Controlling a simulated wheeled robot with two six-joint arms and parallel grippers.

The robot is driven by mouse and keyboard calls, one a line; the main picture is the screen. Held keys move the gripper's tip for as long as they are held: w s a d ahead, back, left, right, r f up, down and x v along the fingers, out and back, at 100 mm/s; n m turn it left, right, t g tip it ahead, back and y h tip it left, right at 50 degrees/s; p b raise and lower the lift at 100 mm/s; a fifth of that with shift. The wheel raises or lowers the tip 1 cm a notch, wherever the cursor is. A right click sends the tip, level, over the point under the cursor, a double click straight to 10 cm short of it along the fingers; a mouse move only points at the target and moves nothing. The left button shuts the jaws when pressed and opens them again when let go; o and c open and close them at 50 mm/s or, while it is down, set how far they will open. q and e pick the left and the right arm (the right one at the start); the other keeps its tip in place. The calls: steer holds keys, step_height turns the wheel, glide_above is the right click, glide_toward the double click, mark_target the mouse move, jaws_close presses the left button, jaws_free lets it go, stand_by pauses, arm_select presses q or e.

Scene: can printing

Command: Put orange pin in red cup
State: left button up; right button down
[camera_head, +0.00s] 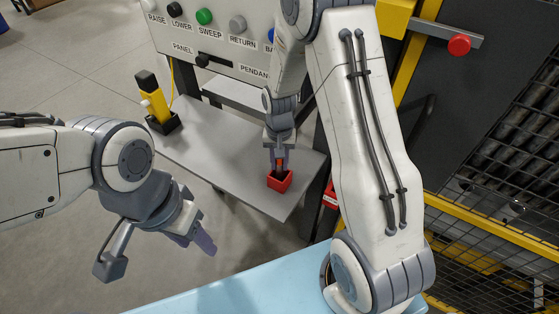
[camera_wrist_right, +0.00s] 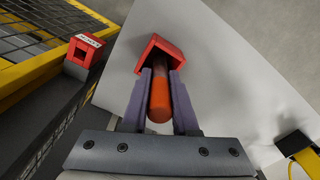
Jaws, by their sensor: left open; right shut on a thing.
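The red cup (camera_head: 280,181) is a small square box on the grey shelf, near the shelf's front right corner. It also shows in the right wrist view (camera_wrist_right: 177,51). My right gripper (camera_head: 279,164) is right above the cup and shut on the orange pin (camera_wrist_right: 159,103). The pin lies between the two fingers, and its far end reaches to the cup's opening. I cannot tell how deep it is inside. My left gripper (camera_head: 205,243) is open and empty, off to the left over the floor.
The grey shelf (camera_head: 218,160) has free room left of the cup. A yellow and black pendant (camera_head: 154,100) stands in a black holder at its left. A labelled button panel (camera_head: 215,40) rises behind. A second red box (camera_wrist_right: 84,54) and yellow-framed mesh (camera_head: 500,230) are to one side.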

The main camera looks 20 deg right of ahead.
steer(key=shift+f, duration=0.25)
steer(key=c, duration=0.7)
jaws_free()
steer(key=shift+r, duration=0.1)
step_height(320, 180, up, 12)
steer(key=shift+f+b, duration=0.1)
steer(key=shift+b, duration=0.75)
steer(key=s+a+r+n, duration=0.5)
steer(key=s+a+n, duration=0.2)
steer(key=s+a, duration=0.5)
steer(key=s+n, duration=0.1)
steer(key=s, duration=0.3)
steer(key=s+a+n, duration=0.1)
steer(key=s+n, duration=0.1)
steer(key=s, duration=0.1)
steer(key=s+a+n+y, duration=0.1)
steer(key=s+n, duration=0.1)
steer(key=s, duration=0.2)
steer(key=shift+s, duration=0.35)
